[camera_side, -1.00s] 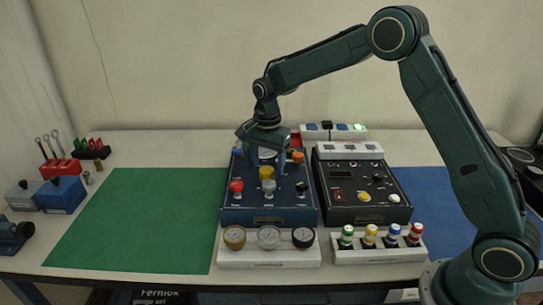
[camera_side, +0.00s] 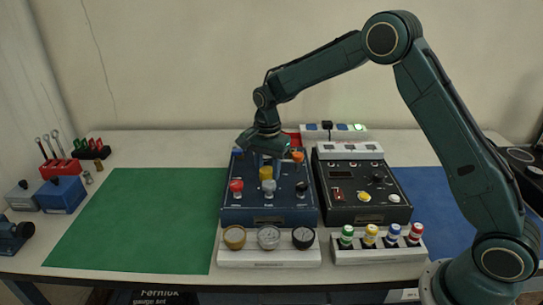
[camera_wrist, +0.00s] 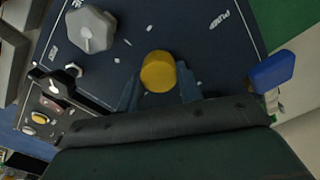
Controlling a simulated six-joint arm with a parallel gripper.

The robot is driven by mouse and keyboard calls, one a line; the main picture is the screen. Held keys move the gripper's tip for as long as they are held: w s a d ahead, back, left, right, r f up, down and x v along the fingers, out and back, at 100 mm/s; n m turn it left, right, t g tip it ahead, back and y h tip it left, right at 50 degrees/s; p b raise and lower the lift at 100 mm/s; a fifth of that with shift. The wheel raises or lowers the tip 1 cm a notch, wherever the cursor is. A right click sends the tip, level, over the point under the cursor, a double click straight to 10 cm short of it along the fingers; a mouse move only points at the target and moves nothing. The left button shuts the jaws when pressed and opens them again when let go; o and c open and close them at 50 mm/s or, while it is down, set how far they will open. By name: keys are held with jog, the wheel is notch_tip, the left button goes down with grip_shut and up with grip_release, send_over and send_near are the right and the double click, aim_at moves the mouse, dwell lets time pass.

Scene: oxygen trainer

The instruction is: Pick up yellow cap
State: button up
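The yellow cap (camera_side: 266,173) is above a grey post in the middle of the dark blue panel (camera_side: 236,211). In the wrist view the yellow cap (camera_wrist: 158,72) is near the centre, with one finger along each side of it. My gripper (camera_side: 266,167) points down over the panel. Its fingers are drawn in close on the cap and it looks shut on it. Whether the cap is still seated on the post is hard to tell.
A red knob (camera_side: 236,186), an orange knob (camera_side: 297,156), a black knob (camera_side: 301,187) and a blue cap (camera_wrist: 273,71) stand close around. A black control box (camera_side: 338,211) is to the right. The green mat (camera_side: 130,220) is clear.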

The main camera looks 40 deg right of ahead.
aim_at(268, 169)
jog(key=shift+r, duration=0.1)
dwell(0.3)
notch_tip(268, 169, up, 20)
jog(key=shift+f, duration=0.1)
dwell(0.6)
dwell(0.5)
jog(key=d+f, duration=0.3)
jog(key=d, duration=0.1)
jog(key=w+d+f, duration=0.1)
jog(key=d+f, duration=0.3)
jog(key=w+d+f, duration=0.1)
jog(key=d+f, duration=0.2)
jog(key=d, duration=0.2)
jog(key=shift+w+f, duration=0.2)
jog(key=shift+f, duration=0.1)
jog(key=shift+f, duration=0.1)
jog(key=shift+f, duration=2.35)
jog(key=shift+f, duration=2.05)
